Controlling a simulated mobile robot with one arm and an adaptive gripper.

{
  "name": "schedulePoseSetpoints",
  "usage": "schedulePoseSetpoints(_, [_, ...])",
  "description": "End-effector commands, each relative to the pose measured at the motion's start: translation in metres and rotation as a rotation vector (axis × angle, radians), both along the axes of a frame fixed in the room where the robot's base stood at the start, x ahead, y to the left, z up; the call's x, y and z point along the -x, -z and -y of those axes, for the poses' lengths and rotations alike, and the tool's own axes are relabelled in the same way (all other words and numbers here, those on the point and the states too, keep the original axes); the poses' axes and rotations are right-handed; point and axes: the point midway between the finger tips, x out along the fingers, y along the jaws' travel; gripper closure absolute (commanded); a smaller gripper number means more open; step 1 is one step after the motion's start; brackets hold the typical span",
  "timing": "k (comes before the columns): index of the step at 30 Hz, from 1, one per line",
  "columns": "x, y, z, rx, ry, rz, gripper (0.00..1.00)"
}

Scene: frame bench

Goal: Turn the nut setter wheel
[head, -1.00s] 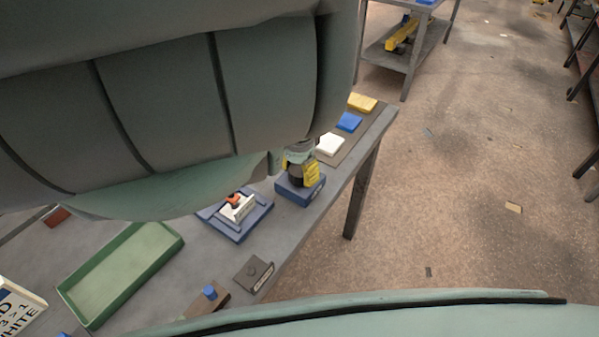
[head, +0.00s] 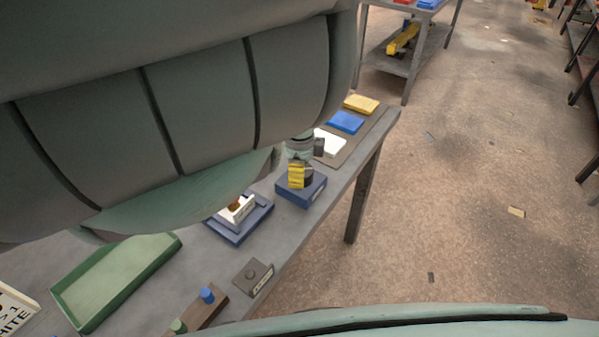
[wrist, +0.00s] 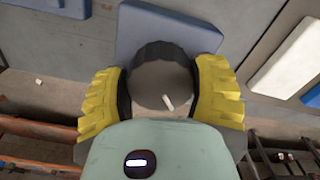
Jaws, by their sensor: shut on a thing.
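The nut setter wheel is a dark grey round knob (wrist: 160,78) with a ridged rim and a small white mark on its top. It stands on a blue base block (head: 292,192), which also shows in the wrist view (wrist: 200,32). My gripper (wrist: 163,90) has yellow ridged fingers on both sides of the wheel and is shut on it. In the head view my gripper (head: 299,177) is at the blue block near the bench's right edge, and the wheel is mostly hidden there. The white mark points to the lower right in the wrist view.
On the grey bench (head: 222,268) are a blue fixture (head: 232,234) with a white part, a green tray (head: 62,290) and a brown block with pegs (head: 211,313). White, blue (head: 346,122) and yellow (head: 361,104) blocks lie beyond my gripper. Open floor lies right.

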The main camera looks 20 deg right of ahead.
Motion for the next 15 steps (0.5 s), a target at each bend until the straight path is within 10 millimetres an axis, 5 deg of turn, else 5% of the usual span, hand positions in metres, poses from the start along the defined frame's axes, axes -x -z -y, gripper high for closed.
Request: schedulePoseSetpoints(15, [-0.001,-0.0001,0.0013,0.002,0.302,0.0,0.75])
